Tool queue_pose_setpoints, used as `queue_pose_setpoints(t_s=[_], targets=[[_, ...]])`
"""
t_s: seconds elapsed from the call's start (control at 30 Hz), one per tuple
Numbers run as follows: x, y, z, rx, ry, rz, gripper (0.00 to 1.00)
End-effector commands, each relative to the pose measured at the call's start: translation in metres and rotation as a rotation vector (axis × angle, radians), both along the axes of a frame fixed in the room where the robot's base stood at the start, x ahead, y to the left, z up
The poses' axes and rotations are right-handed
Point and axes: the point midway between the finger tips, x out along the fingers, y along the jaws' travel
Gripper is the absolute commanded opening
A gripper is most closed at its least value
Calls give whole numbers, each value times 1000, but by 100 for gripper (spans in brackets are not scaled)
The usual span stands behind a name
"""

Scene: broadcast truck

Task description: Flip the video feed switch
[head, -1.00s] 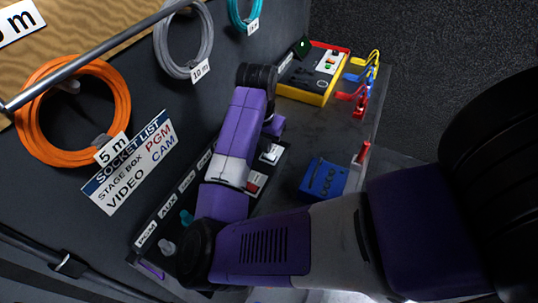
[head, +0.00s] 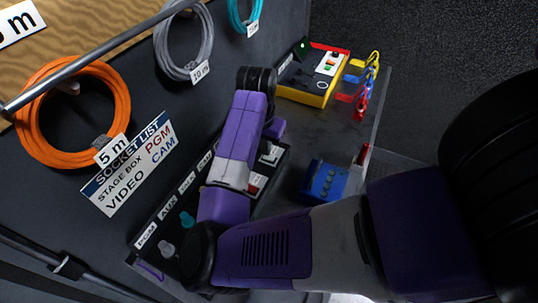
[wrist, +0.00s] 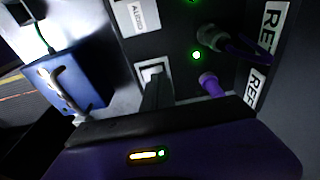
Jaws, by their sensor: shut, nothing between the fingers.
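In the wrist view, my gripper (wrist: 157,92) has its dark fingers closed, pointing at a white-framed switch plate (wrist: 152,66). The fingers cover much of this plate, so I cannot tell the switch's position or whether they touch it. A white label reading AUDIO (wrist: 140,16) is just above the plate. No label reading video feed is legible on the panel. My fingers are hidden there behind the arm.
Purple (wrist: 211,84) and grey plugs (wrist: 212,38) stick out beside the plate, near green lights. A yellow-and-red box (head: 316,76) with coloured cables is at the back.

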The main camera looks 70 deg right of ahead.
Motion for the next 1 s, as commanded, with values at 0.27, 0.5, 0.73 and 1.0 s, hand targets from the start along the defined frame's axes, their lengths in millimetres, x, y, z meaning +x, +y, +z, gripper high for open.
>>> queue_pose_setpoints(t_s=[0.27,0.5,0.73,1.0], targets=[[0,0,25,-1,0,0,0],[0,0,42,0,0,0,0],[0,0,58,-1,0,0,0],[0,0,65,0,0,0,0]])
